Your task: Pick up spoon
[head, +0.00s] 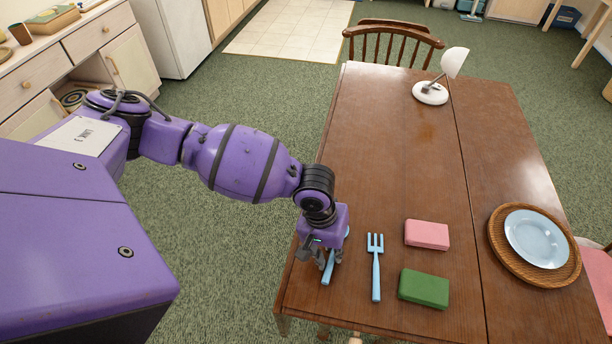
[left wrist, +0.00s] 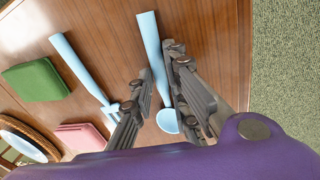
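A light blue spoon (head: 328,271) lies on the wooden table (head: 392,130) near its left edge, partly hidden under my left gripper (head: 322,258) in the head view. In the left wrist view the spoon (left wrist: 149,38) shows its handle and round bowl. The fingers of my left gripper (left wrist: 160,72) are apart, one on each side of the handle near the bowl. I cannot tell whether they touch it. A light blue fork (head: 376,272) lies beside the spoon, to its right in the head view. My right gripper is not in view.
A pink block (head: 427,234) and a green block (head: 424,288) lie right of the fork. A blue plate (head: 536,238) sits on a woven mat (head: 497,254). A white lamp (head: 431,93) and chair (head: 393,40) are at the far end. The table's middle is clear.

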